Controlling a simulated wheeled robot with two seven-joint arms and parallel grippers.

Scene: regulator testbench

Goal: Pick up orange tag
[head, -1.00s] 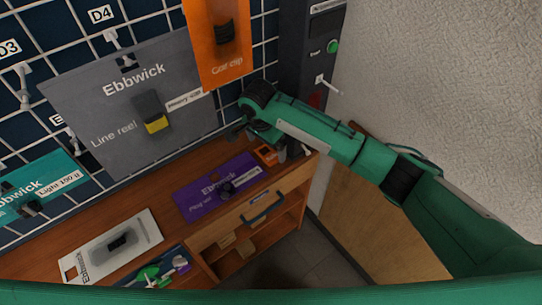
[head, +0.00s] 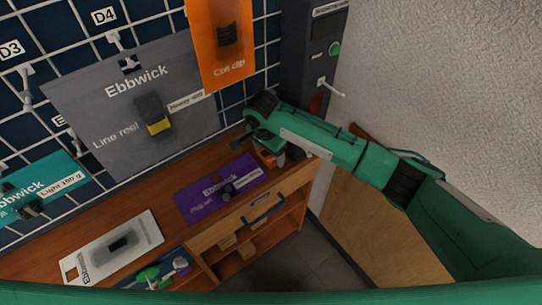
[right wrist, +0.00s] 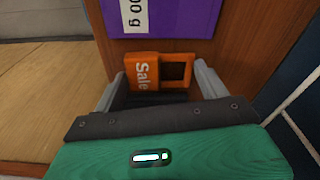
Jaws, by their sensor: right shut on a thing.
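The orange tag (right wrist: 140,78) with the word "Sale" and a dark square opening shows in the right wrist view, between the two grey fingers of my right gripper (right wrist: 162,84). The gripper is shut on it, one finger at each side edge. In the head view the orange tag (head: 265,158) shows only in part under my right gripper (head: 272,150), at the right end of the wooden bench top. Whether the tag touches the bench is hard to tell. My left gripper is out of view.
A purple package (head: 218,188) lies close to the tag on the bench (head: 172,213). A white package (head: 112,246) lies farther left. Grey (head: 95,105), orange (head: 220,65) and teal (head: 42,188) packages hang on the wall grid. A drawer handle (head: 262,208) juts from the bench front.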

